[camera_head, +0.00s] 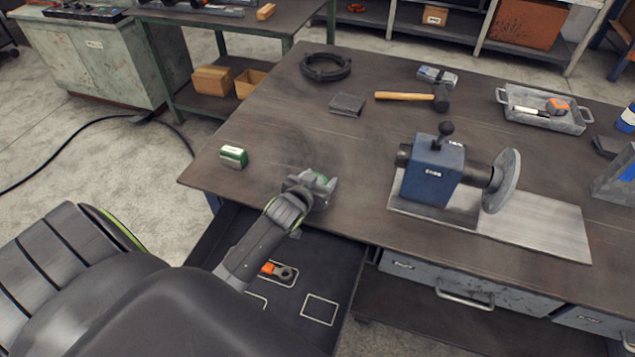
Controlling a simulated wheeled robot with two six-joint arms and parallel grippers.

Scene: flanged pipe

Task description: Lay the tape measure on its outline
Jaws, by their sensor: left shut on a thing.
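My left gripper (318,187) is shut on a small green-and-grey thing (321,179) above the front edge of the bench. The fingers hide most of it, so I cannot tell for sure whether it is the tape measure. Below the gripper is an open dark drawer (338,281). Its floor has a pale square outline (320,310), which is bare, and another outline (257,301) partly hidden by my arm. An orange-and-grey tool (279,271) lies in the drawer. My right gripper is not in view.
A blue vise-like fixture (434,172) stands to the right on a pale plate. Behind are a black ring (326,67), a hammer (413,96) and a grey tray (544,121) with an orange item (557,106).

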